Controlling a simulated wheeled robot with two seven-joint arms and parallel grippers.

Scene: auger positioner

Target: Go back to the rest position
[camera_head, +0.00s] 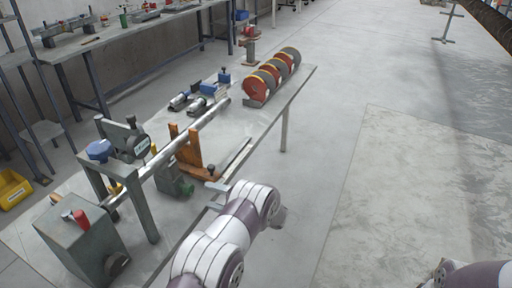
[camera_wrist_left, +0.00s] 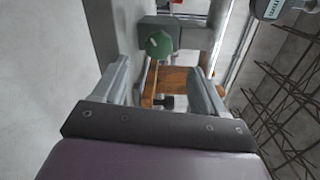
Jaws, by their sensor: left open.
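My left gripper (camera_head: 214,196) is at the near edge of the grey table (camera_head: 225,148), beside an orange-brown wooden support (camera_head: 190,152). In the left wrist view my left gripper (camera_wrist_left: 163,92) is open, its two fingers wide apart. The wooden support (camera_wrist_left: 184,80) shows beyond and between the fingertips; I cannot tell whether they touch. A long metal rod (camera_head: 170,152) lies along the table past the support. A green knob (camera_wrist_left: 159,45) shows ahead of the fingers. Part of my right arm shows at the lower right of the head view; its gripper is out of view.
A grey-green machine (camera_head: 85,240) stands at the table's near left end. Red and grey discs (camera_head: 270,77) stand in a row at the far end, near blue-and-silver tools (camera_head: 205,92). Open floor (camera_head: 330,150) lies right of the table. A yellow bin (camera_head: 13,188) is at far left.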

